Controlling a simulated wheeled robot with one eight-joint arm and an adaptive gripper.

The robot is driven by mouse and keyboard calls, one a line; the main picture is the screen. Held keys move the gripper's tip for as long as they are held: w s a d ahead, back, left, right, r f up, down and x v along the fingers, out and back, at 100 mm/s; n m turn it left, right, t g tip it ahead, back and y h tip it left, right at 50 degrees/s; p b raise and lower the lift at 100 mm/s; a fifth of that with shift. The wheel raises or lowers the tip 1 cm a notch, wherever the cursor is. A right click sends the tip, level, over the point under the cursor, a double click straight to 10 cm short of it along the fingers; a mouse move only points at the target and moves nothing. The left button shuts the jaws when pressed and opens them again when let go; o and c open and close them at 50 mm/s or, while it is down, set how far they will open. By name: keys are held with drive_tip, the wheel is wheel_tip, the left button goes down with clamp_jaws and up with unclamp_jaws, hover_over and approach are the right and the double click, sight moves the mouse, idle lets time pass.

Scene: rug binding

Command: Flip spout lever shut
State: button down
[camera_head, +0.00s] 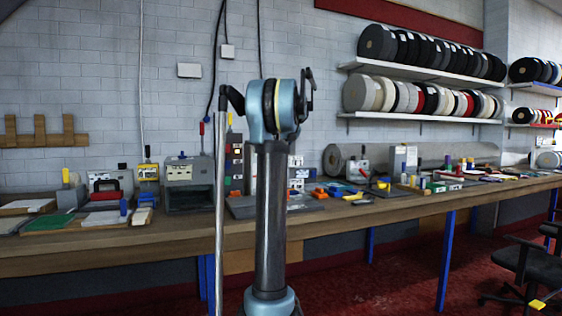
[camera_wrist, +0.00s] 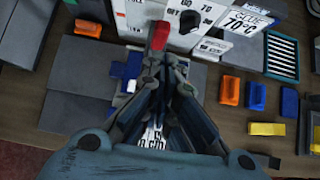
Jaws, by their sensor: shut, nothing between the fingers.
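A blue part (camera_wrist: 126,70) lies left of the fingers. In the head view my arm covers the middle of the bench, and the gripper cannot be made out.
Grey plates (camera_wrist: 80,75) lie left. In the head view the long wooden bench (camera_head: 120,238) carries several machines, including a grey one (camera_head: 188,182).

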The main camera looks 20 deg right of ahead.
drive_tip(key=shift+s+r, duration=0.25)
drive_tip(key=shift+r, duration=0.75)
drive_tip(key=shift+s+r, duration=0.2)
drive_tip(key=shift+r, duration=0.8)
drive_tip(key=s+a+f+n+g+y, duration=0.1)
drive_tip(key=s+a+f+n+g, duration=0.1)
drive_tip(key=s+a+f+n, duration=0.8)
drive_tip(key=s+a+f+n+g, duration=0.1)
drive_tip(key=s+a+f+n, duration=0.55)
drive_tip(key=s+a, duration=0.6)
drive_tip(key=s+a+f+n+g, duration=0.1)
drive_tip(key=s+a+f+n, duration=0.2)
drive_tip(key=s+f+n, duration=0.3)
drive_tip(key=s+a+f+n+g, duration=0.1)
drive_tip(key=s+a+f+n, duration=0.1)
drive_tip(key=s+f+n, duration=0.5)
drive_tip(key=s+a+f+n+g+h, duration=0.1)
drive_tip(key=s+a+f+n, duration=0.2)
drive_tip(key=s+f, duration=1.2)
drive_tip(key=n, duration=0.3)
drive_tip(key=shift+s+a+n, duration=0.2)
drive_tip(key=shift+a+n, duration=0.15)
drive_tip(key=shift+w+f, duration=0.25)
drive_tip(key=shift+w, duration=0.2)
